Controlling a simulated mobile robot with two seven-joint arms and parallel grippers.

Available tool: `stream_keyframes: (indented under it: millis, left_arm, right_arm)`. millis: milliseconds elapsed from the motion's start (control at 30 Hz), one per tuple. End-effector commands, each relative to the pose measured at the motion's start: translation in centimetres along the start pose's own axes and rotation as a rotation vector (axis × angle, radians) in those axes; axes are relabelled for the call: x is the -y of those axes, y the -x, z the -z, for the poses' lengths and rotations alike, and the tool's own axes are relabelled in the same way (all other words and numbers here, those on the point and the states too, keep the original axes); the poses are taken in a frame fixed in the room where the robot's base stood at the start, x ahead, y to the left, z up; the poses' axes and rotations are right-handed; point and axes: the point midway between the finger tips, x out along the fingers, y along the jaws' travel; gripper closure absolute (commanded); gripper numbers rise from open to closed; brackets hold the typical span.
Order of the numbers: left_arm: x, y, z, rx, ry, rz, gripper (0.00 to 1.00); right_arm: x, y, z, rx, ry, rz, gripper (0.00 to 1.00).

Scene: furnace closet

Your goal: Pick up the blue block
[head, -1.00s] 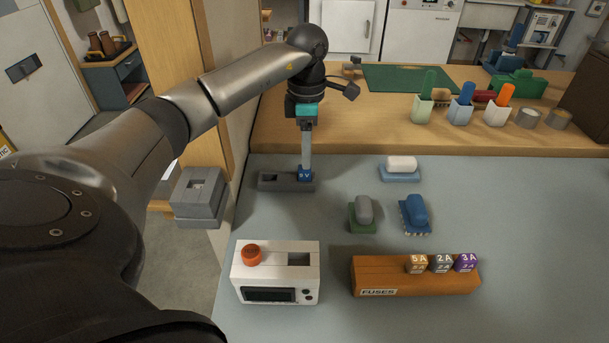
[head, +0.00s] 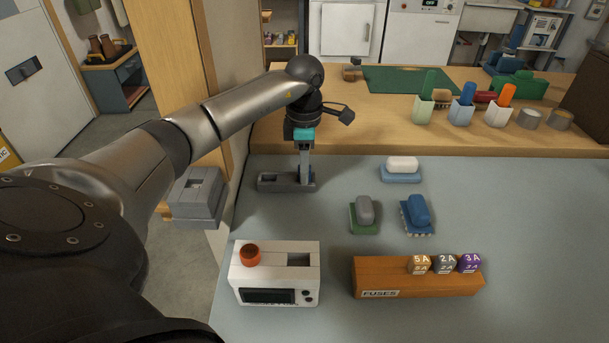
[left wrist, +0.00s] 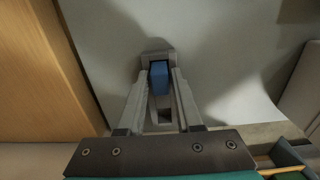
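The blue block (left wrist: 159,78) stands between my left gripper's two fingers in the left wrist view. In the head view it is mostly hidden by the fingers. It is at the right end of a low grey two-slot holder (head: 268,181), whose other slot looks empty. My left gripper (head: 304,182) points down at that end; its fingertips also show in the left wrist view (left wrist: 160,72), one on each side of the block. I cannot tell whether they press on it. My right gripper is not in view.
A white device with a red knob (head: 250,255) and a wooden fuse box (head: 410,282) stand nearer. Grey (head: 364,210), blue (head: 418,210) and white (head: 402,164) rounded pieces on bases lie to the right. A grey box (head: 196,195) is left of the table edge.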

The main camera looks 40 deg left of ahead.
Motion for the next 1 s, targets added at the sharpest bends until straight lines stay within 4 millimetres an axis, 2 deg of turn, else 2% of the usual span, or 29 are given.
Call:
stream_keyframes:
  millis: [33, 200, 300, 767, 1000]
  left_arm:
    - [-0.01, 0.02, 0.01, 0.000, 0.000, 0.000, 0.73]
    - [-0.01, 0.03, 0.02, 0.000, 0.000, 0.000, 0.92]
    - [-0.01, 0.03, 0.02, 0.000, 0.000, 0.000, 1.00]
    - [-0.02, 0.06, 0.02, 0.000, 0.000, -0.001, 1.00]
    - [-0.03, 0.87, 0.13, 0.000, 0.001, -0.001, 1.00]
  right_arm:
    - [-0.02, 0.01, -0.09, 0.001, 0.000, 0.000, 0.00]
    - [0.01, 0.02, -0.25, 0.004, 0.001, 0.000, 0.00]
    - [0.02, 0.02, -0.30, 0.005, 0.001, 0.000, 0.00]
    - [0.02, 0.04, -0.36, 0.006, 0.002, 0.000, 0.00]
    - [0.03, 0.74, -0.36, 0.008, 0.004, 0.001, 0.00]
